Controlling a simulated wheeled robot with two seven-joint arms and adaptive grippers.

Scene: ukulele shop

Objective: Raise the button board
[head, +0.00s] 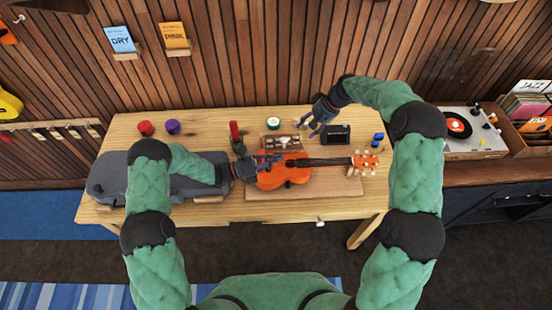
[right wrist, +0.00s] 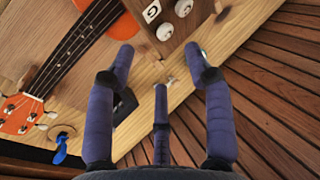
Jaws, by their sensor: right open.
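The button board (head: 283,143) is a small brown wooden board with pale round buttons, lying on the table behind the ukulele's body. Its corner with lettered buttons shows at the top of the right wrist view (right wrist: 177,42). My right gripper (head: 314,122) is open and empty, to the right of the board and apart from it; its spread purple fingers show in the right wrist view (right wrist: 162,65). The orange ukulele (head: 272,180) lies on a wooden base, neck pointing right. My left gripper (head: 266,162) is at the ukulele's body, in front of the board; its finger opening is unclear.
A small black device (head: 336,135) stands just right of my right gripper. A dark grey case (head: 112,180) fills the table's left. Red (head: 146,128) and purple (head: 172,126) round items, a red upright item (head: 234,132) and a blue item (head: 377,138) stand around.

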